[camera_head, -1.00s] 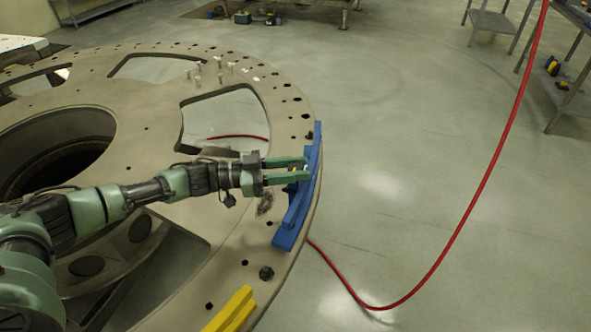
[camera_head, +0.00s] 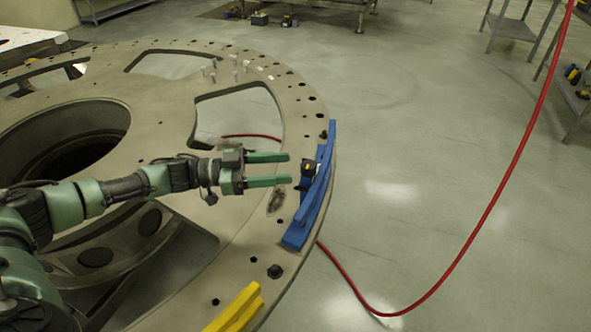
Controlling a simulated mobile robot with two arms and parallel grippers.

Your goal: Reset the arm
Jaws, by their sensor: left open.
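My left arm comes in from the left, low over the turret plate (camera_head: 238,267). My left gripper (camera_head: 289,169) is open, its two green fingers pointing right with nothing between them. My right gripper is not in view.
A yellow block (camera_head: 238,306) lies on the plate's near rim. Several small pale pegs (camera_head: 236,68) stand at the far side. A red cable (camera_head: 484,215) hangs at the right and runs along the floor. Metal shelving (camera_head: 577,95) stands at the far right.

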